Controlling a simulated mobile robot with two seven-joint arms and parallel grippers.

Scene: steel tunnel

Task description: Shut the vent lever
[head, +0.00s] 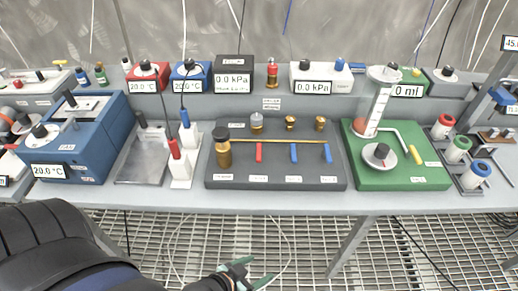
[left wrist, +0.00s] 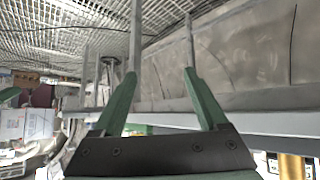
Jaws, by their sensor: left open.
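A dark grey valve panel (head: 235,180) lies on the bench in the middle of the head view. On it are a red lever (head: 258,152) and two blue levers (head: 294,153), (head: 327,153) along a brass pipe (head: 280,141). Each has a small label in front, too small to read, so I cannot tell which is the vent lever. My left gripper (head: 255,273) is open and empty, below the bench's front edge and apart from the panel. Its green fingers (left wrist: 160,80) also show spread in the left wrist view. My right gripper is not in view.
A brown bottle (head: 224,155) stands at the panel's left. A green board (head: 400,180) with a glass cylinder is to its right, red and blue handled pieces (head: 181,165) to its left. The bench front edge (head: 290,205) lies between my gripper and the panel. Grating floor (head: 300,240) is below.

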